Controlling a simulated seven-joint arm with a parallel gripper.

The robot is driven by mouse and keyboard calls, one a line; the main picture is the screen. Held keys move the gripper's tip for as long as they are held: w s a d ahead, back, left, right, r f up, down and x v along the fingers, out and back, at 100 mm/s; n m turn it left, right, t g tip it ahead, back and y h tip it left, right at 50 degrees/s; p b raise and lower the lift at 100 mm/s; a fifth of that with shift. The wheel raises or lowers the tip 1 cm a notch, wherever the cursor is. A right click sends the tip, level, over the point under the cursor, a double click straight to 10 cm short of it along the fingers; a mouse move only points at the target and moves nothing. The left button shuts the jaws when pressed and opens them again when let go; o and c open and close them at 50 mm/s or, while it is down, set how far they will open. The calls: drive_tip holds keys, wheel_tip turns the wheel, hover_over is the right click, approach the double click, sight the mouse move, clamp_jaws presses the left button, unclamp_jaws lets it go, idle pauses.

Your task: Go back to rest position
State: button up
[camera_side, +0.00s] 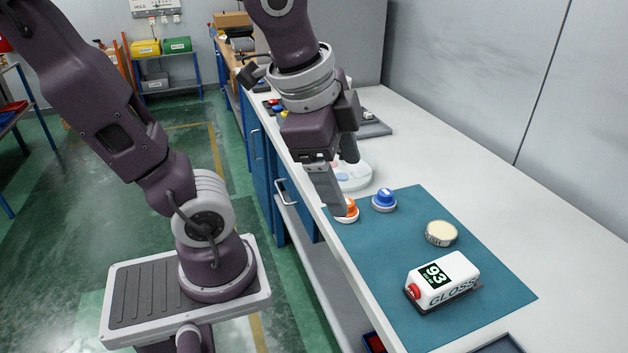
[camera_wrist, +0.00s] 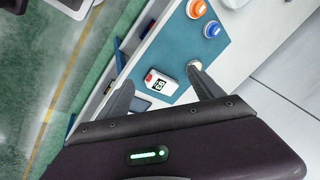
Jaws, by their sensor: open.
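My gripper (camera_side: 346,188) is open and empty in the side view, above the edge of the table near the far left of a teal mat (camera_side: 380,280). Its near finger overlaps an orange-and-white knob-like piece (camera_side: 350,208) in the picture; I cannot tell whether they touch there. In the wrist view, the two fingers of my gripper (camera_wrist: 159,76) are spread apart with nothing held between them.
A pale round palette (camera_side: 352,176) lies behind. The white table (camera_side: 490,190) is clear to the right.

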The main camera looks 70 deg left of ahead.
drive_tip(key=s+n, duration=0.1)
drive_tip(key=n, duration=0.1)
drive_tip(key=s+n, duration=0.2)
drive_tip(key=n, duration=0.1)
drive_tip(key=s+f+n+t+h, duration=0.1)
drive_tip(key=n, duration=0.1)
drive_tip(key=shift+s+a+n, duration=0.1)
drive_tip(key=shift+s+n, duration=0.15)
drive_tip(key=shift+n, duration=0.05)
